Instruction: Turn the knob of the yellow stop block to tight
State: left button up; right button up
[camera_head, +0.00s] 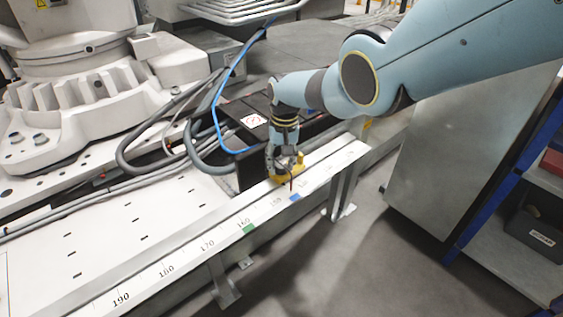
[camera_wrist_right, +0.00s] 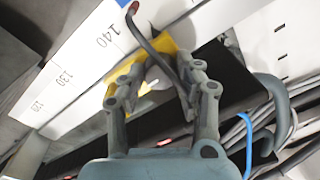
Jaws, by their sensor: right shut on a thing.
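The yellow stop block (camera_head: 317,158) sits on the white scaled rail (camera_head: 208,247), and its yellow body (camera_wrist_right: 124,72) also shows behind my fingers in the right wrist view. My right gripper (camera_head: 287,168) is over the block from above. In the wrist view its two fingers (camera_wrist_right: 156,82) are closed around the knob, whose dark bent lever (camera_wrist_right: 147,38) has a red tip and points toward the scale near 140. The fingers hide part of the knob, and I cannot read any tight or loose mark. My left gripper is not in view.
A green mark (camera_head: 249,229) and a blue mark (camera_head: 295,197) are on the rail's front face. Blue and grey cables (camera_head: 216,115) loop behind the rail. A large white machine base (camera_head: 75,95) stands at the left, and a shelf (camera_head: 515,235) at the right.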

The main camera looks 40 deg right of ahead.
aim_at(284, 164)
dwell(0.3)
jog(key=o, duration=1.2)
jog(key=shift+c, duration=0.2)
jog(key=shift+w+d+r, duration=0.1)
jog(key=shift+r, duration=0.55)
notch_tip(284, 164, up, 11)
jog(key=shift+s+d+f, duration=0.15)
jog(key=shift+s+f, duration=0.05)
jog(key=shift+s, duration=0.05)
